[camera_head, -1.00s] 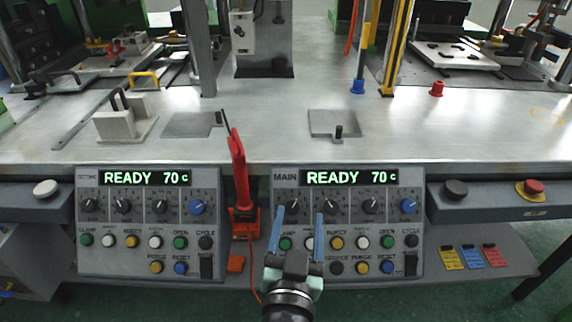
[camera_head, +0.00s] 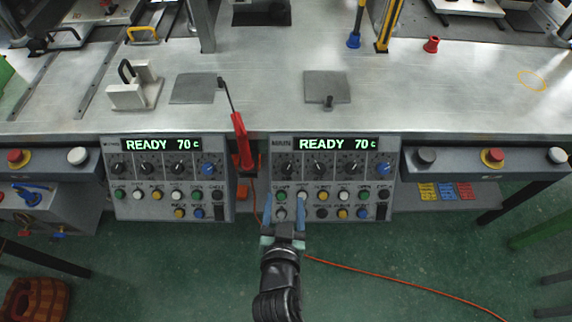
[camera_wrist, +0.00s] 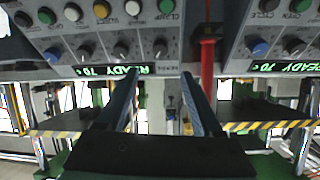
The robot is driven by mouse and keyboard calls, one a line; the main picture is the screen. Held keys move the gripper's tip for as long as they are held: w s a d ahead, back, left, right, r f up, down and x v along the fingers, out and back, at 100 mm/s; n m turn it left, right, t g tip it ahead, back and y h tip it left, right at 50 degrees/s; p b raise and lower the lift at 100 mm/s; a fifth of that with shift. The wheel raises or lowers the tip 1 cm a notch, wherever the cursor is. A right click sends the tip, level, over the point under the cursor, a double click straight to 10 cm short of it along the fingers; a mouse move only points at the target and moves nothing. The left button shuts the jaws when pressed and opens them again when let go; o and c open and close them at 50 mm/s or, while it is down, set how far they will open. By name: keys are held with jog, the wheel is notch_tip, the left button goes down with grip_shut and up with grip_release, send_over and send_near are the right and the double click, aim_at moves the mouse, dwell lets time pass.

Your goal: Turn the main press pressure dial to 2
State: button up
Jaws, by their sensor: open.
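The main panel (camera_head: 333,185) is a grey box on the bench front, its display (camera_head: 337,144) lit "READY 70 c". Its dial row has black dials (camera_head: 319,170) and a blue dial (camera_head: 383,169) at the right end. The small dial labels are too blurred to tell which is pressure or its setting. My gripper (camera_head: 284,200) is open and empty before the panel's lower left, below the leftmost dial (camera_head: 285,170). In the wrist view the panel appears upside down, with that dial (camera_wrist: 160,47) beyond the open fingers (camera_wrist: 160,80).
A similar panel (camera_head: 166,185) with its own READY display stands to the left. A red-handled tool (camera_head: 241,140) hangs between the panels, close to my gripper's left. Coloured buttons (camera_head: 321,195) lie under the dials. A red button (camera_head: 493,156) is at the right.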

aim_at(287, 169)
jog(key=x, duration=1.1)
jog(key=shift+w+f, duration=0.15)
jog(key=shift+w, duration=0.15)
grip_shut()
